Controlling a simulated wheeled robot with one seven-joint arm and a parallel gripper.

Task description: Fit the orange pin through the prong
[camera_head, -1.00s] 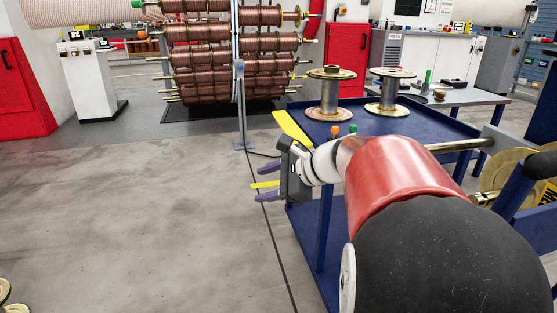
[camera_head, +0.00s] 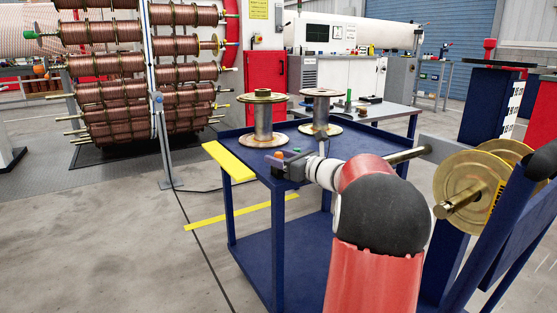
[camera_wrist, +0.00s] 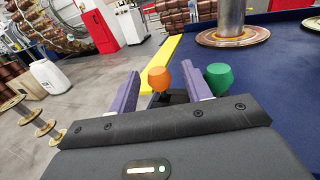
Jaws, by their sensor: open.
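The orange pin (camera_wrist: 159,78) has a rounded head and stands between my gripper's two purple fingers in the wrist view. I cannot tell whether a finger touches it. My gripper (camera_wrist: 161,68) is open around it, and in the head view my gripper (camera_head: 273,160) is low over the left part of the blue cart. The orange head (camera_head: 276,154) shows small there. A green pin (camera_wrist: 217,77) stands just right of the right finger. The carousel (camera_head: 150,85) carries copper spools on several prongs at the back left. I cannot tell which prong is the task's. The orange pin's lower part is hidden.
Two empty spools (camera_head: 263,118) (camera_head: 320,112) stand on the blue cart (camera_head: 240,146), behind my gripper. A yellow strip (camera_head: 230,162) lies along its left edge. A thin post (camera_head: 163,140) stands before the carousel.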

